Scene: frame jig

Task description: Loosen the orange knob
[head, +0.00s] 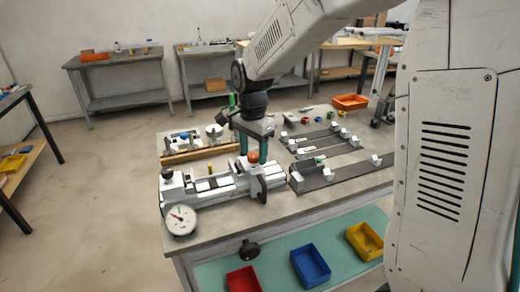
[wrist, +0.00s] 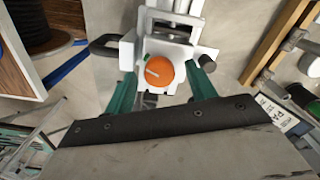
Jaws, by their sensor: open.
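The orange knob (head: 253,157) sits on top of the upright end block of a white-and-grey frame jig (head: 215,187) on the workbench. In the wrist view the knob (wrist: 160,75) is round, with a white pointer line toward its left and a small green mark at its upper left. My gripper (head: 253,147) is above the knob, fingers pointing down. In the wrist view its two teal fingers (wrist: 162,86) are apart, one at each side of the knob, with visible gaps. I cannot tell how far the tips are above it.
A dial gauge (head: 181,220) is at the jig's front left. Rails with white blocks (head: 345,172) lie to the right, and an orange tray (head: 350,101) stands at the back. Red, blue (head: 310,265) and yellow bins sit on the lower shelf.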

